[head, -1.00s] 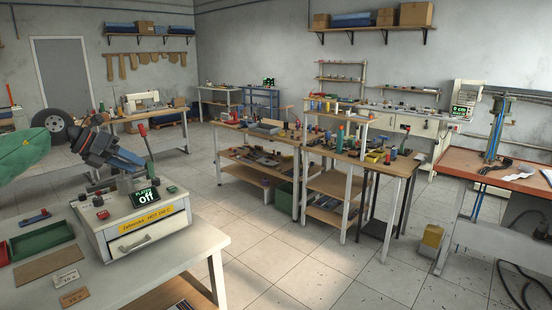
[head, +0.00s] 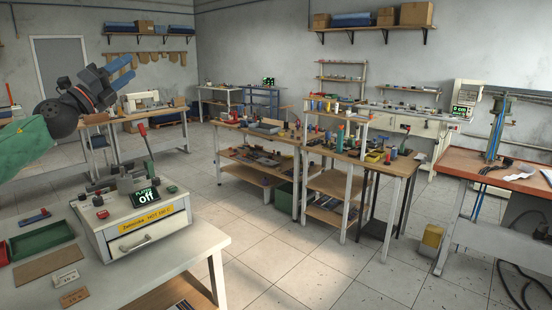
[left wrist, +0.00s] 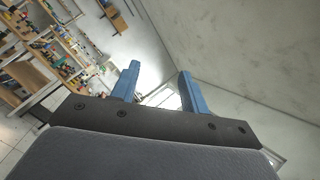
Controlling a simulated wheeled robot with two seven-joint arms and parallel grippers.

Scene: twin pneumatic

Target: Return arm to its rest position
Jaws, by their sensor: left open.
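My left gripper (head: 121,71) is raised in the air at the upper left of the head view, above and behind the press machine. Its two blue fingers point up and to the right. In the left wrist view the blue fingers (left wrist: 158,92) stand apart with nothing between them. The machine (head: 146,222), a pale box with a drawer, a red-knobbed lever and a display reading "off", stands on the near table. My green left arm link shows at the left edge. My right gripper is out of view.
The near table (head: 190,268) also holds a green tray (head: 40,240), a brown board (head: 48,265) and small label cards (head: 66,277). Workbenches (head: 345,160) with tools stand in the middle. An orange-topped bench (head: 470,165) is at the right.

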